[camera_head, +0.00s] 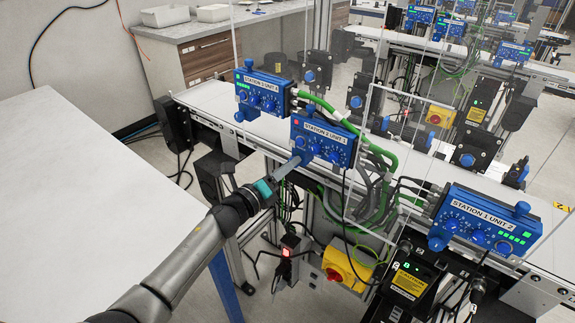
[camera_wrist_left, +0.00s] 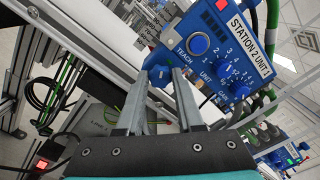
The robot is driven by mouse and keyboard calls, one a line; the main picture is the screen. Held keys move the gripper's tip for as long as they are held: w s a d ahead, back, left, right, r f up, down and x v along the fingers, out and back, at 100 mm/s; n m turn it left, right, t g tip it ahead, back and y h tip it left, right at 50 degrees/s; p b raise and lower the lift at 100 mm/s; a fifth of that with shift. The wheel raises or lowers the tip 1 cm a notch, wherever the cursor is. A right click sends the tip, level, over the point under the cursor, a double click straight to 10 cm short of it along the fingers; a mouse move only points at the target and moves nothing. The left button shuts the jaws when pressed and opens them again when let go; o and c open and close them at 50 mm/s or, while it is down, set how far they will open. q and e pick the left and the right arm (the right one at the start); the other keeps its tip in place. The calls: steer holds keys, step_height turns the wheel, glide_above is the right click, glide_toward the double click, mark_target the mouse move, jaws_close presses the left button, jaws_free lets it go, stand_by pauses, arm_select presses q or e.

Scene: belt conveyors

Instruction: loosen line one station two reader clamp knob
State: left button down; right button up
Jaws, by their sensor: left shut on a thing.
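The blue reader box labelled Station 2 Unit 1 (camera_head: 322,140) is mounted at the edge of the near conveyor; its label reads clearly in the left wrist view (camera_wrist_left: 228,62). A blue clamp knob (camera_wrist_left: 158,75) sits beside the box's lower corner. My left gripper (camera_wrist_left: 157,88) reaches in from the lower left, its two long grey fingers either side of this knob and shut on it. In the head view the left gripper (camera_head: 298,160) ends at the box's lower left corner, where the knob is mostly hidden. My right gripper is in neither view.
Similar blue boxes stand left (camera_head: 262,90) and right (camera_head: 485,220), both with green lights. Green and grey cables (camera_head: 375,165) hang right of the middle box. A yellow switch box (camera_head: 345,268) is below. A white table (camera_head: 90,190) fills the left.

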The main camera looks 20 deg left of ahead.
arm_select(q)
steer(key=n+p, duration=0.3)
steer(key=n, duration=1)
stand_by(0.4)
steer(key=c, duration=0.5)
jaws_free()
steer(key=shift+c, duration=0.2)
steer(key=shift+s+f, duration=0.1)
steer(key=v, duration=1.5)
